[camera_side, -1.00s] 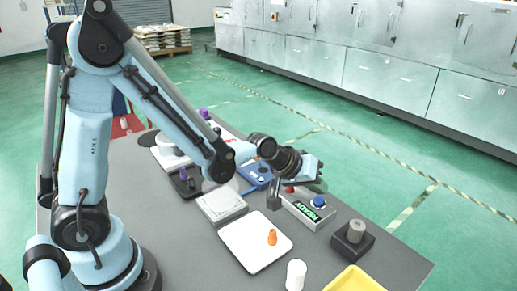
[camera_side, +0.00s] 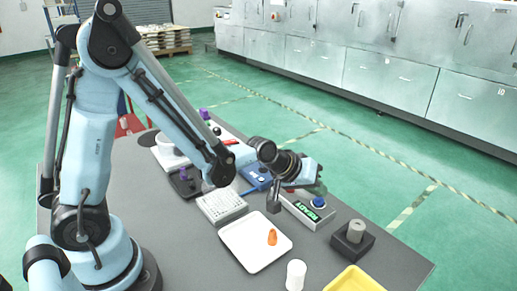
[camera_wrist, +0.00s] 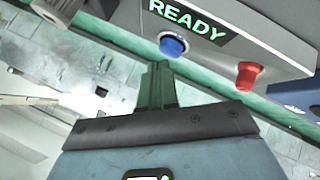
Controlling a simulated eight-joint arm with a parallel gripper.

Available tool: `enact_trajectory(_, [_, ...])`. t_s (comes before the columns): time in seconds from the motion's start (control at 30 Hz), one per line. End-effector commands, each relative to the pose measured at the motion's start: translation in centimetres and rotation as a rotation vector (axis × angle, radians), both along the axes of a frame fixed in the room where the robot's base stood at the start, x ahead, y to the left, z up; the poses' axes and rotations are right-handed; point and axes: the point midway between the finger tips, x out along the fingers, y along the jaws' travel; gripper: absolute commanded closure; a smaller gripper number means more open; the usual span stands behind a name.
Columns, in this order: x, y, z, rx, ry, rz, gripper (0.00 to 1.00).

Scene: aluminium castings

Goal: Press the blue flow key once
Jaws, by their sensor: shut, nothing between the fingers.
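The flow key is a round blue button (camera_side: 318,202) on a grey box (camera_side: 300,213) with a lit green READY display (camera_side: 320,213). In the wrist view the blue key (camera_wrist: 172,46) sits just below the word READY (camera_wrist: 187,14), with a red key (camera_wrist: 246,75) to its right. My gripper (camera_wrist: 160,68) is shut and empty, its fingertips just below the blue key in that picture. I cannot tell whether they touch it. In the side view my gripper is over the far side of the box, its fingers mostly hidden behind the hand.
A dark block with a grey cylinder (camera_side: 355,230) stands right of the box. A white tray (camera_side: 254,258) with an orange piece (camera_side: 272,237), a white cup (camera_side: 296,275) and a yellow tray (camera_side: 354,281) are nearer the front. A dark upright piece (camera_side: 273,201) stands left of the box.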

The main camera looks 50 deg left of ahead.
Motion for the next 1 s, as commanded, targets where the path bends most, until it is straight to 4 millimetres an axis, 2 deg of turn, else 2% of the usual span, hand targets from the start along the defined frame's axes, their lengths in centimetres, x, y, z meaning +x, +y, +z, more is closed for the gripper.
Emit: enact_trajectory(1.0, [0.01,0.00,-0.74,0.000,0.000,0.000,1.00])
